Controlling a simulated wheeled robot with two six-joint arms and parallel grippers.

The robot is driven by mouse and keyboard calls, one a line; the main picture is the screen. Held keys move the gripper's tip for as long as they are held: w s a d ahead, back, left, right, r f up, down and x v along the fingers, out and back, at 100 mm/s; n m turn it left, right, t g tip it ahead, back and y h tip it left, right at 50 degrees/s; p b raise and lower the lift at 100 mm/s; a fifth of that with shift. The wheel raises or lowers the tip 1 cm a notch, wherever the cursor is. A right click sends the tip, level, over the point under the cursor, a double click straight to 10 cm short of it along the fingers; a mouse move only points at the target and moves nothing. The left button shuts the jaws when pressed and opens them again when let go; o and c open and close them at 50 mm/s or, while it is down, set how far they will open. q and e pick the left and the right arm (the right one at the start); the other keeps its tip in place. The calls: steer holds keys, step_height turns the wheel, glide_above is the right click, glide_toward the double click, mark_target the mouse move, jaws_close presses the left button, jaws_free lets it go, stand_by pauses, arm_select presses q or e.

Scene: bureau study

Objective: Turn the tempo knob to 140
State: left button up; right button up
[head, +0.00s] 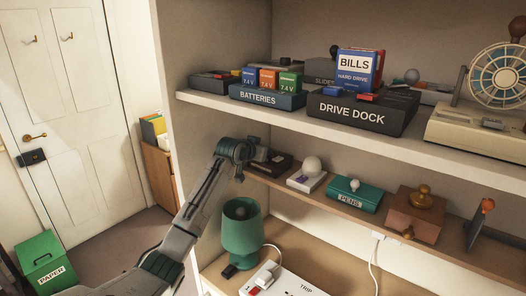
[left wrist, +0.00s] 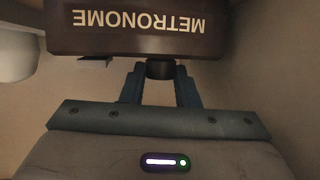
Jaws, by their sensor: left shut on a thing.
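The metronome (left wrist: 140,42) is a dark brown box with its name in pale letters, upside down in the left wrist view. In the head view the dark metronome (head: 279,166) sits at the left end of the lower shelf, partly hidden by my arm. The tempo knob (left wrist: 160,70) is a small black cylinder on the metronome. My left gripper (left wrist: 160,76) is shut on it, one finger on each side. The knob's scale and setting cannot be read. My right gripper is not in view.
The upper shelf (head: 212,101) overhangs. A green lamp (head: 242,232) stands below.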

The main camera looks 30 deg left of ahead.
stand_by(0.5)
arm_select(q)
steer(key=o, duration=1)
steer(key=shift+c, duration=0.2)
steer(key=shift+s+b, duration=0.35)
steer(key=shift+s, duration=0.05)
steer(key=b+v, duration=0.4)
steer(key=v, duration=0.6)
steer(key=shift+r+b, duration=0.2)
steer(key=shift+b, duration=0.2)
steer(key=shift+w+a, duration=0.1)
steer(key=shift+a, duration=0.05)
